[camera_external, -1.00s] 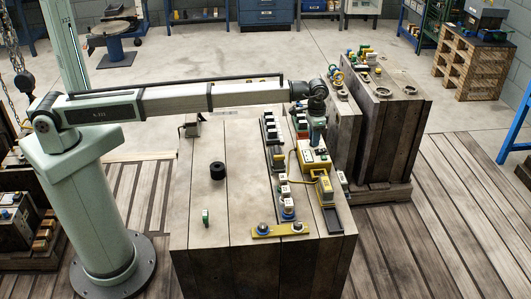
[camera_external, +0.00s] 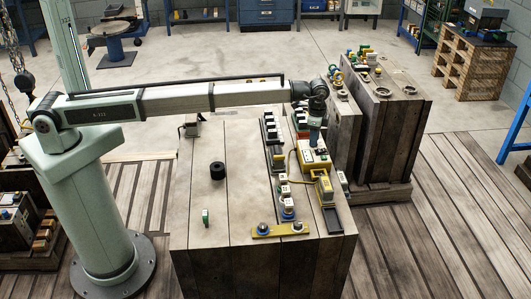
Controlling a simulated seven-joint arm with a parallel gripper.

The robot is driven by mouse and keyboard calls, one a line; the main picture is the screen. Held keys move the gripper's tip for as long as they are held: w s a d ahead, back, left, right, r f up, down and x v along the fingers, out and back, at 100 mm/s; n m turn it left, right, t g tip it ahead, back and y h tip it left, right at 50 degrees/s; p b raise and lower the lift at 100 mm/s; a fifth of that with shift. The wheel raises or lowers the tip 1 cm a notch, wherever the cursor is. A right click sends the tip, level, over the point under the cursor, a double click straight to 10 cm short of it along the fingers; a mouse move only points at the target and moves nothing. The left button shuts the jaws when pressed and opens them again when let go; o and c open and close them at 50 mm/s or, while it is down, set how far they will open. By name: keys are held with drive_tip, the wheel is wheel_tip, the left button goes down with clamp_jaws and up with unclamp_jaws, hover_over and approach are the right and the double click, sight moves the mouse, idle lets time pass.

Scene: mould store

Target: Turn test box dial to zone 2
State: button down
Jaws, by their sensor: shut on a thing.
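The test box (camera_external: 311,160), yellow with a pale top, sits on the right part of the wooden block top. My gripper (camera_external: 314,143) points down at the far end of the box, at its top face. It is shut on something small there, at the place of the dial. The dial itself is hidden by the gripper, and its pointer and zone marks are too small to read. A yellow cable (camera_external: 293,163) runs from the box to a yellow handheld unit (camera_external: 326,189) nearer the camera.
Several small blocks and coloured fittings (camera_external: 279,160) stand in a row left of the box. A yellow bar with two round fittings (camera_external: 279,230) lies at the near edge. A black cylinder (camera_external: 217,171) and a small green piece (camera_external: 205,217) stand on the mostly clear left side.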

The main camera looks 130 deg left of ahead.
idle(0.3)
drive_tip(key=c, duration=0.8)
unclamp_jaws()
drive_tip(key=shift+c, duration=0.2)
drive_tip(key=shift+r, duration=0.15)
wheel_tip(320, 180, up, 14)
drive_tip(key=shift+a+f, duration=0.2)
drive_tip(key=shift+d, duration=0.1)
